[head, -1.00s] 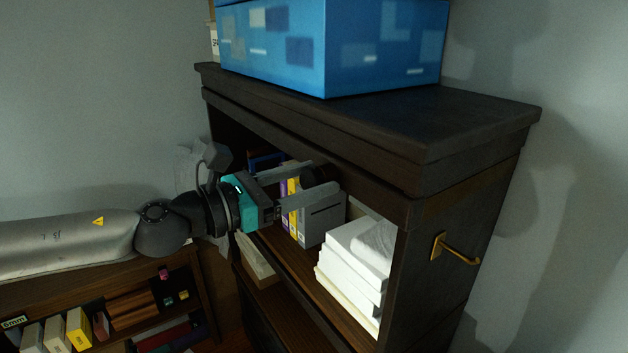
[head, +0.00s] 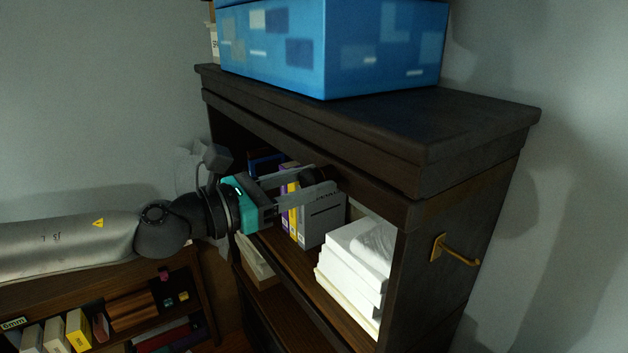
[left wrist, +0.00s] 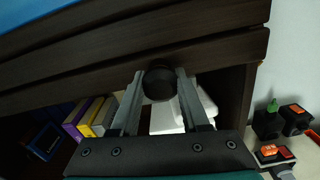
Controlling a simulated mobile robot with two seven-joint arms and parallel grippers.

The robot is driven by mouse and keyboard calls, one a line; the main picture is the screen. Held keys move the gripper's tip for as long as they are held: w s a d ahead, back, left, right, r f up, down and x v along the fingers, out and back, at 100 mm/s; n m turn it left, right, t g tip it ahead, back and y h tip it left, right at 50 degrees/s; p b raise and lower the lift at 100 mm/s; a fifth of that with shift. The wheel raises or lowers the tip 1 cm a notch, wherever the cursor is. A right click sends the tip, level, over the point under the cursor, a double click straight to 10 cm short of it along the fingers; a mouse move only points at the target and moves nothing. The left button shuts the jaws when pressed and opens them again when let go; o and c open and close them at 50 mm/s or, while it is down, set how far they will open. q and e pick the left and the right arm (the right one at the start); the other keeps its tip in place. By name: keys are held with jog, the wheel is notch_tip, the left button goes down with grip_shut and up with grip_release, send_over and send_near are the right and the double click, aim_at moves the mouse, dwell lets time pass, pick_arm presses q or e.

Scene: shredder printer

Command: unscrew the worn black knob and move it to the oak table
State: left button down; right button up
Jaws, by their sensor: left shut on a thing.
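The black knob (left wrist: 159,83) is a dark round piece at the lower front edge of the dark cabinet's top in the left wrist view. It also shows in the head view (head: 313,174), partly hidden by the gripper. My left gripper (head: 325,179) is shut on the knob, with one finger on each side of it; its fingers also show in the left wrist view (left wrist: 160,88). The knob sits against the cabinet front; I cannot tell whether it is loose. My right gripper is not in view. I cannot make out an oak table.
The dark cabinet (head: 470,125) carries a blue box (head: 385,45) on top. Its open shelf holds binders (head: 322,218) and a white paper stack (head: 352,262). A yellow hook (head: 455,250) juts from its right side. A low bookshelf (head: 205,290) stands at lower left.

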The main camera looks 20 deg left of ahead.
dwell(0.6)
pick_arm(q)
jog(key=shift+r+n, duration=0.15)
jog(key=shift+n, duration=0.25)
jog(key=n+p, duration=0.6)
jog(key=n, duration=0.3)
jog(key=shift+r, duration=0.1)
jog(key=c, duration=0.8)
grip_release()
jog(key=shift+n, duration=0.4)
jog(key=shift+c, duration=0.2)
jog(key=o, duration=0.5)
jog(key=shift+f, duration=0.25)
jog(key=shift+s, duration=0.1)
jog(key=shift+p+v, duration=0.35)
jog(key=shift+v, duration=0.75)
